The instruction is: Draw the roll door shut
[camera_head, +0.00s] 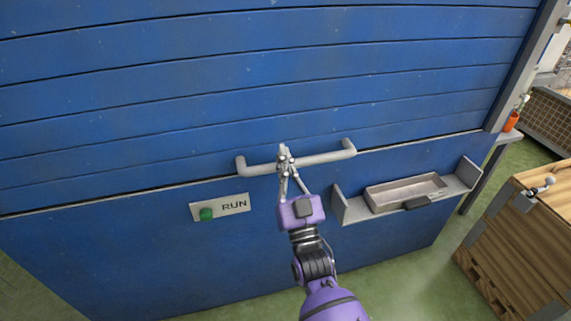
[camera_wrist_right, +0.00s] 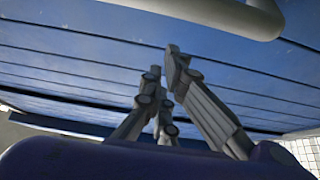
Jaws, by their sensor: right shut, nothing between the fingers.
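The blue slatted roll door (camera_head: 250,75) fills the upper part of the head view. Its lower edge lies along the top of the blue lower panel (camera_head: 130,240), with a thin dark line at the seam. A pale grey bar handle (camera_head: 323,158) is fixed low on the door. My right gripper (camera_head: 283,152) is shut and empty, its fingers crossing in front of the handle's left half in the head view. In the right wrist view the fingers (camera_wrist_right: 168,75) stand before the slats, and the handle (camera_wrist_right: 215,12) shows apart from them at the top. My left gripper is out of view.
A RUN plate (camera_head: 234,205) with a green button (camera_head: 207,214) is on the lower panel. A grey shelf with a shallow tray (camera_head: 405,190) juts out right of my gripper. A wooden crate (camera_head: 525,235) stands at the right on green floor.

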